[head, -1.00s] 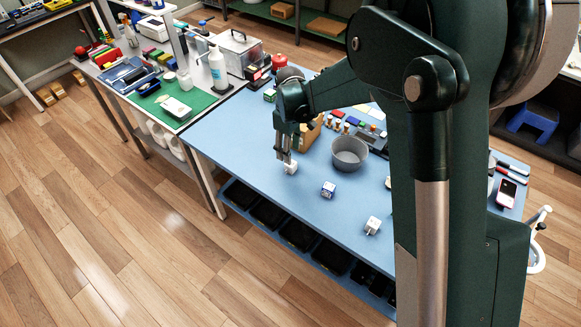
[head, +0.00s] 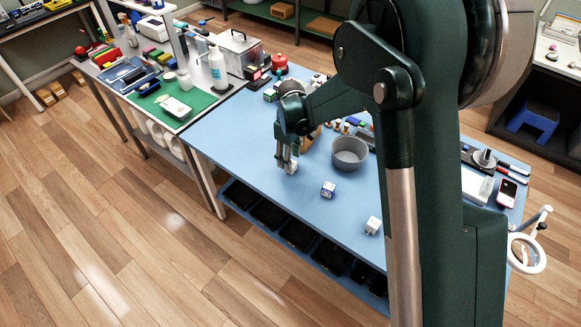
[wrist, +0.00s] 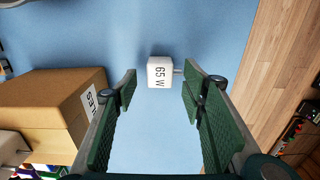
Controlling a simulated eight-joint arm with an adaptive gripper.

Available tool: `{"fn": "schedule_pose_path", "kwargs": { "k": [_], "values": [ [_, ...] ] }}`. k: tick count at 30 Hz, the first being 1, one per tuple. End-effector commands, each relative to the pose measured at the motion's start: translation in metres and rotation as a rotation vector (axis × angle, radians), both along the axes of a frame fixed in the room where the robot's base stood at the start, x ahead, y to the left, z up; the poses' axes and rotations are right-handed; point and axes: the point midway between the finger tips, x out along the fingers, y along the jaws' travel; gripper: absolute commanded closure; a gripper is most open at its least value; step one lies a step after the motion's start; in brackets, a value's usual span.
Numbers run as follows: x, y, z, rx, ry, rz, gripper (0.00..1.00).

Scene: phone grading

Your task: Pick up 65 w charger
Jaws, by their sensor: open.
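The 65 W charger (wrist: 160,72) is a small white block with "65 W" printed on its face. It rests on the blue table (head: 240,145), and in the head view it shows just below my fingers (head: 291,167). My gripper (wrist: 158,88) is open, with its two green padded fingers on either side of a clear gap. In the wrist view the charger lies at the far end of that gap, and nothing is held. In the head view my gripper (head: 285,160) is low over the table by the charger. I cannot tell whether the fingers touch it.
A cardboard box (wrist: 58,110) stands left of my fingers in the wrist view. A grey round bin (head: 349,153) is to the right in the head view. Two other small white blocks, one nearer (head: 328,189) and one farther right (head: 373,225), lie towards the front edge.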

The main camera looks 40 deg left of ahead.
Motion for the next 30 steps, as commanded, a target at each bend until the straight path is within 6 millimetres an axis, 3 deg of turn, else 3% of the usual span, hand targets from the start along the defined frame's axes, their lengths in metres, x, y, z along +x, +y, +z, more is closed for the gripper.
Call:
{"fn": "schedule_pose_path", "kwargs": {
  "k": [9,26,30],
  "values": [
    [0.0,0.0,-0.029,0.0,0.0,0.0,0.59],
    [0.0,-0.001,-0.03,0.0,0.0,0.0,0.59],
    [0.0,-0.001,-0.03,0.0,0.0,0.0,0.73]
  ]
}}
